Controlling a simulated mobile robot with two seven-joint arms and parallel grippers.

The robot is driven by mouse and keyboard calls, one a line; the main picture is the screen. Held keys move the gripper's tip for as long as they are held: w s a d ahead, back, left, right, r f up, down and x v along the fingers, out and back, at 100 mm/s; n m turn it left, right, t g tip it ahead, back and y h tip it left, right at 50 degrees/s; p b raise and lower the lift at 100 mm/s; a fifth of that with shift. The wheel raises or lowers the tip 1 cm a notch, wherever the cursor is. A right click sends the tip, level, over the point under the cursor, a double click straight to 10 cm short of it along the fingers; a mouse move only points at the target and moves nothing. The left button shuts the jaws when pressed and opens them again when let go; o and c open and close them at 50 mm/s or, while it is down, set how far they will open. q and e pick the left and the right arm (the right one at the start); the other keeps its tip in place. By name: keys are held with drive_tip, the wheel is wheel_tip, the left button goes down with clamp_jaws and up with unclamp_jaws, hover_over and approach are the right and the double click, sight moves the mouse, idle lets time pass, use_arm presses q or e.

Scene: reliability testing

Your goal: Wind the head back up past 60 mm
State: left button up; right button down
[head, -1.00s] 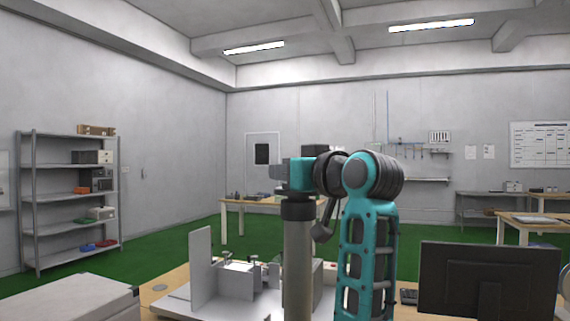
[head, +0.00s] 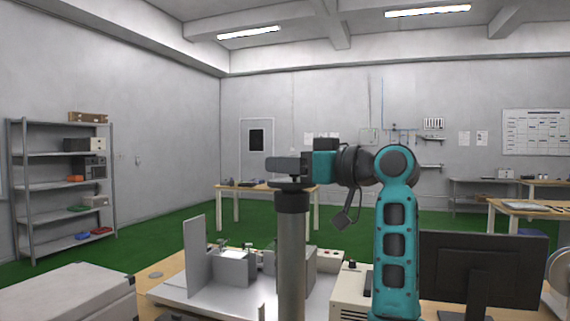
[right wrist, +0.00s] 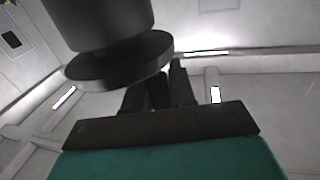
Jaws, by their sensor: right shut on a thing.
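A thick grey column (head: 291,255) with a black collar (head: 291,201) stands upright at the middle of the head view. A dark disc caps it; the disc (right wrist: 120,65) shows large in the right wrist view. My right gripper (head: 292,165) is just above the disc, reaching in from the right. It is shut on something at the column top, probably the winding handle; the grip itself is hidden. Dark fingers also show beyond the disc in the wrist view (right wrist: 160,88). The head and any millimetre reading cannot be made out. My left gripper is not in view.
A pale base plate (head: 165,291) with an upright grey plate (head: 195,262) and small fixtures lies on the wooden bench. A control box (head: 350,290) and a black monitor (head: 483,268) stand to the right. A grey case (head: 65,292) is front left.

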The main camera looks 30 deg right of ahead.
drive_tip(key=shift+f, duration=0.15)
drive_tip(key=c, duration=1)
unclamp_jaws()
drive_tip(key=shift+c, duration=0.2)
drive_tip(key=b+v, duration=0.2)
drive_tip(key=v, duration=1)
drive_tip(key=shift+s+d, duration=0.15)
drive_tip(key=shift+s, duration=0.25)
